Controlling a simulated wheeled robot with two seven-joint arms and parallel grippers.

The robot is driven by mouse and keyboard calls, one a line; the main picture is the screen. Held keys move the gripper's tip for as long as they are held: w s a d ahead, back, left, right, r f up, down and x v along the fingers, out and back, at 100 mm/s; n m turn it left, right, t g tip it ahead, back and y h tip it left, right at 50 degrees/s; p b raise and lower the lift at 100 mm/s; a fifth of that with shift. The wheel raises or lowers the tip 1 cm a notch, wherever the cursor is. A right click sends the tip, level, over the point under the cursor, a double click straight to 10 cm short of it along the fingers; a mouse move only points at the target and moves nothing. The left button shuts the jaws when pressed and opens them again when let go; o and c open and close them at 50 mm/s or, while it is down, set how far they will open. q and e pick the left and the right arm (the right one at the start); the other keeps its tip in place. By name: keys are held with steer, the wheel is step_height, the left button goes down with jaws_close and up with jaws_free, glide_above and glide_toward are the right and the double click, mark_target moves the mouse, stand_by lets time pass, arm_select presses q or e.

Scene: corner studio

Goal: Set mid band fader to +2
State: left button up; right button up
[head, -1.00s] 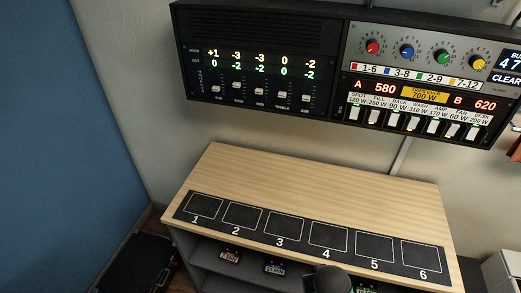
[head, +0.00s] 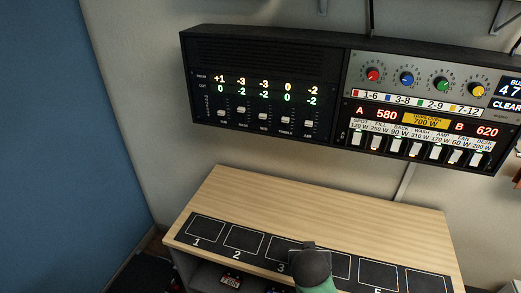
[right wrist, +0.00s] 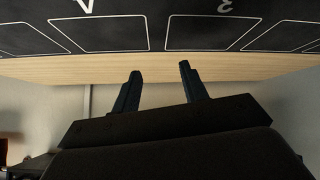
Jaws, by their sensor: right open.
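The mid band fader (head: 263,116) is the third of several white-capped sliders on the black wall unit (head: 262,62) in the head view. Above it the upper display row reads -3 and the green row below reads -2. My right gripper (right wrist: 158,68) is open and empty in the right wrist view, its two dark fingers apart over the edge of the desk. In the head view my right arm's dark end is over the desk mat, well below the faders; its fingertips cannot be made out there. My left gripper is not in view.
A pale wooden desk (head: 320,212) stands below the units, with a black numbered mat (head: 222,253) along its front. To the right of the faders are coloured knobs (head: 407,79) and a row of white switches (head: 436,152).

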steer(key=w+a+r+m+t+h, duration=0.1)
steer(key=w+a+r+t, duration=0.1)
steer(key=w+a+r, duration=0.35)
steer(key=w+a+r+m+t+h, duration=0.1)
steer(key=w+a+r+t, duration=0.1)
steer(key=w+r, duration=0.55)
steer(key=t+h, duration=0.1)
steer(key=t, duration=0.4)
glide_toward(262, 117)
steer(key=w, duration=0.1)
steer(key=shift+m, duration=0.4)
steer(key=p+x, duration=0.1)
steer(key=x, duration=0.1)
steer(key=p+x, duration=0.2)
steer(key=x, duration=0.1)
steer(key=shift+w+d+r, duration=0.2)
steer(key=shift+w+r, duration=0.05)
steer(key=shift+r, duration=0.05)
steer(key=shift+p+x, duration=0.4)
steer(key=shift+x, duration=0.5)
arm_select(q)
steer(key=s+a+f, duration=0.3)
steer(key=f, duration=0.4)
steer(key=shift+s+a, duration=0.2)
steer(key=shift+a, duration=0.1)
arm_select(e)
steer(key=shift+f, duration=0.2)
